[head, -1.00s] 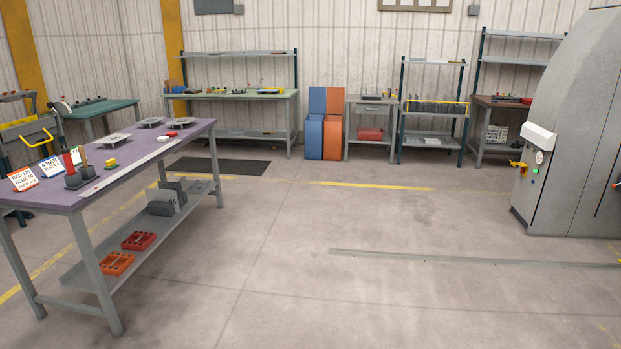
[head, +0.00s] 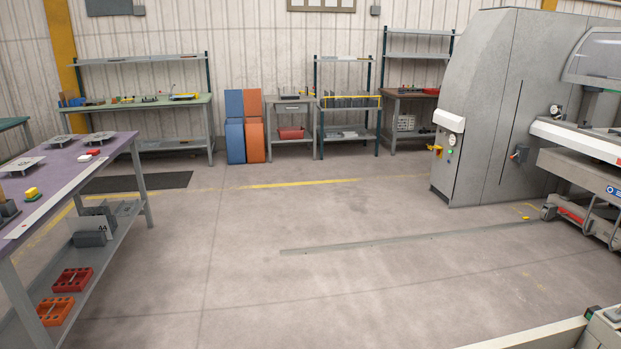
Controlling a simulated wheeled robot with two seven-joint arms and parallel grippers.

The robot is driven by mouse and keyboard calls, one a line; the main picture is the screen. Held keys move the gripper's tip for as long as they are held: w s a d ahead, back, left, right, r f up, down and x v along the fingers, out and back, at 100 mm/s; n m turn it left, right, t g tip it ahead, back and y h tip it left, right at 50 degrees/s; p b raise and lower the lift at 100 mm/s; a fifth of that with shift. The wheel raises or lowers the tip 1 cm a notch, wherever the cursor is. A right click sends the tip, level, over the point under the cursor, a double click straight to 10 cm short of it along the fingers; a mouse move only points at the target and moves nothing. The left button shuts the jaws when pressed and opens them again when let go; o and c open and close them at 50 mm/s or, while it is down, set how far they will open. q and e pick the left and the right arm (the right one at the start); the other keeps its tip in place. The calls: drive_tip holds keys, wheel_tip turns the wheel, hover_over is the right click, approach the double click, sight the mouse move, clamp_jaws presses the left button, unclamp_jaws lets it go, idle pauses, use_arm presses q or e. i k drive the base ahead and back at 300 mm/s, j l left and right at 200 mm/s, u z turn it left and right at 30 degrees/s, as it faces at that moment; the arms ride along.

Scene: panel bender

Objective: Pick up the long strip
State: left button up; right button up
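A long thin grey strip (head: 400,239) lies on the concrete floor in the head view. It runs from the middle of the floor to the right, close to the foot of the panel bender (head: 480,120). It lies flat, with nothing on top of it that I can see. Neither of my grippers shows in the head view.
A purple-topped table (head: 75,180) stands at the left, with red and orange trays on its lower shelf. A pale edge of some equipment (head: 530,335) shows at the bottom right. Benches and shelves line the back wall. The floor between is clear.

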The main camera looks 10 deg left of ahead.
sight(22, 228)
drive_tip(key=i+j+z, duration=0.1)
drive_tip(key=j+z, duration=0.25)
drive_tip(key=j, duration=0.2)
drive_tip(key=j+z, duration=0.4)
drive_tip(key=j, duration=0.2)
drive_tip(key=j+z, duration=0.35)
drive_tip(key=j, duration=0.2)
drive_tip(key=j+z, duration=0.3)
drive_tip(key=j, duration=1.4)
drive_tip(key=i+j+u, duration=0.1)
drive_tip(key=j+u, duration=0.2)
drive_tip(key=j, duration=0.55)
drive_tip(key=j+u, duration=0.15)
drive_tip(key=u, duration=0.2)
drive_tip(key=j+u, duration=0.15)
drive_tip(key=u, duration=0.65)
drive_tip(key=j+u, duration=0.1)
drive_tip(key=u, duration=0.35)
drive_tip(key=i+u, duration=0.1)
drive_tip(key=u, duration=0.85)
drive_tip(key=i+u, duration=0.1)
drive_tip(key=u, duration=0.8)
drive_tip(key=i, duration=0.05)
